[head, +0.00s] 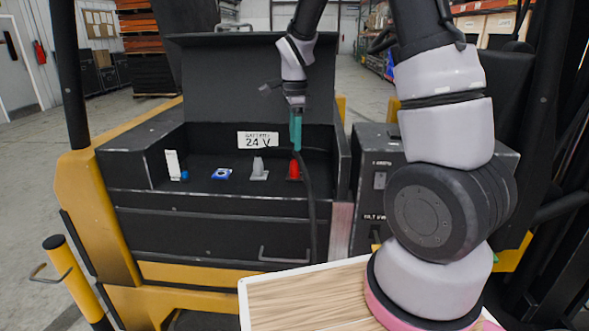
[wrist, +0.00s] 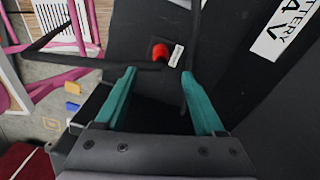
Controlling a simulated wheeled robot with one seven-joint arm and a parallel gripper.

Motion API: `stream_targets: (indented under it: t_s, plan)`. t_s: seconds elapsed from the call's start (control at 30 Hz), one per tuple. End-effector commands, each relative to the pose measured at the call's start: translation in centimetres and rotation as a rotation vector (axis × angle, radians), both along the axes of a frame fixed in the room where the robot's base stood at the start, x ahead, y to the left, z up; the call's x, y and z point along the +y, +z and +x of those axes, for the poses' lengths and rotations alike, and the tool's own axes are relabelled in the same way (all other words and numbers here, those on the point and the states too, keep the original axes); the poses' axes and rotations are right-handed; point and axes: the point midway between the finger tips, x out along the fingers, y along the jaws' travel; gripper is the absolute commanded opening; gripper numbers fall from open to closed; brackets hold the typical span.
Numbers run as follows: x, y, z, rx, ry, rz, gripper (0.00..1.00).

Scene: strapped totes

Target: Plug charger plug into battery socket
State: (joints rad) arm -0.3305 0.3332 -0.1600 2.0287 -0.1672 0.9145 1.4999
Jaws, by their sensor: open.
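My gripper (head: 296,132), with teal fingers, points down over the right part of the open battery compartment (head: 140,178). In the wrist view my gripper (wrist: 158,74) is open, with nothing seen between the fingertips. A red upright piece (head: 294,169) stands on the compartment floor below the fingers; it also shows in the wrist view (wrist: 160,52), beyond the fingertips, beside a small pale tag. I cannot tell whether it is the plug or the socket. A black cable (head: 311,200) runs from near the fingers down over the compartment's front edge.
A grey piece (head: 258,168), a blue piece (head: 221,173) and a white block (head: 172,164) stand left of the red piece. The raised lid (head: 225,75) rises behind, above the 24 V label (head: 258,139). A dark charger-like box (head: 375,165) stands right. A wooden board (head: 300,295) lies in front.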

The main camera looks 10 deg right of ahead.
Motion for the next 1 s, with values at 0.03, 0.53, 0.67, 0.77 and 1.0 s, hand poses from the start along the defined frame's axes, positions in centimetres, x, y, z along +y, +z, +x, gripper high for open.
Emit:
stream_targets:
  t_s: [0.03, 0.53, 0.67, 0.77, 1.0]
  plan:
    - [-0.1, -1.0, -0.1, 0.005, 0.000, -0.002, 0.71]
    - [0.0, -4.4, 0.0, 0.001, 0.000, 0.000, 0.71]
    - [0.0, -4.6, 0.0, 0.001, 0.000, -0.001, 0.71]
    - [0.1, -5.8, 0.0, 0.004, 0.000, -0.001, 0.71]
    - [0.2, -9.1, 0.1, 0.003, -0.001, -0.001, 0.71]
